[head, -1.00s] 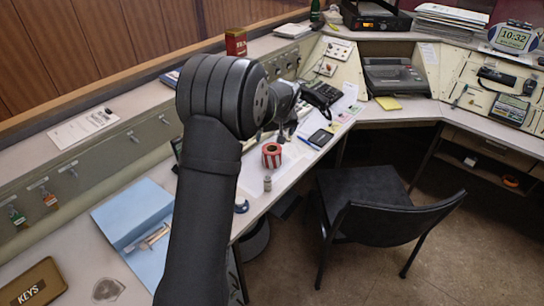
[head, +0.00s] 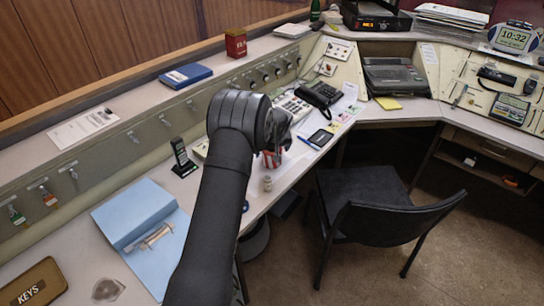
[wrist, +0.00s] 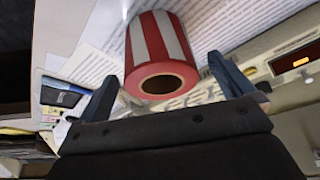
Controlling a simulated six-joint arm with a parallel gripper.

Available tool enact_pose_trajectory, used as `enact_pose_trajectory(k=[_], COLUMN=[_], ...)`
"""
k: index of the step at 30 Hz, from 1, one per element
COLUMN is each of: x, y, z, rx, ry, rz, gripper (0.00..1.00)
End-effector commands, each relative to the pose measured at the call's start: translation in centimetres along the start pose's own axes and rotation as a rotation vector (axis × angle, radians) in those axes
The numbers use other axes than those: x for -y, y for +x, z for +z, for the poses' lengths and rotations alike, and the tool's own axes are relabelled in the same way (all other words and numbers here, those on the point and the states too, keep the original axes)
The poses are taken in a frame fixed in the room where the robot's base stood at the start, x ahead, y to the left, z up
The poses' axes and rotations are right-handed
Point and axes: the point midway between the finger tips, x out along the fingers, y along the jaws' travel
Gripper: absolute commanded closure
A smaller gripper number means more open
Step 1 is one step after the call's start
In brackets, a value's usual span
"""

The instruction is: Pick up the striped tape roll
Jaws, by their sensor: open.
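The striped tape roll (wrist: 165,38), red and white, stands on a desk with papers under it. In the head view the roll (head: 271,160) is partly hidden behind my arm. My gripper (wrist: 163,80) is open and empty. In the wrist view its two fingers point toward the roll, one on each side of it in the picture. The roll's near end with its dark hole faces the camera. I cannot tell whether the roll lies fully between the fingertips; no contact shows.
A small jar (head: 267,184) stands just in front of the roll. A black chair (head: 375,205) stands at the right.

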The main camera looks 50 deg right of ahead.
Motion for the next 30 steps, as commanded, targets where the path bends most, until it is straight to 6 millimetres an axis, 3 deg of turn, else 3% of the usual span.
enact_pose_trajectory(k=[5,13,14,22,30], x=[0.0,0.0,0.0,0.0,-0.1], y=[2.0,2.2,2.2,2.2,2.1], z=[0.0,-0.1,-0.1,-0.1,-0.1], rx=[-0.002,-0.003,-0.003,-0.003,-0.004], ry=[0.0,0.0,0.0,0.0,0.0], rz=[0.002,0.002,0.002,0.002,0.003], gripper=[0.02,0.02,0.04,0.57,0.59])
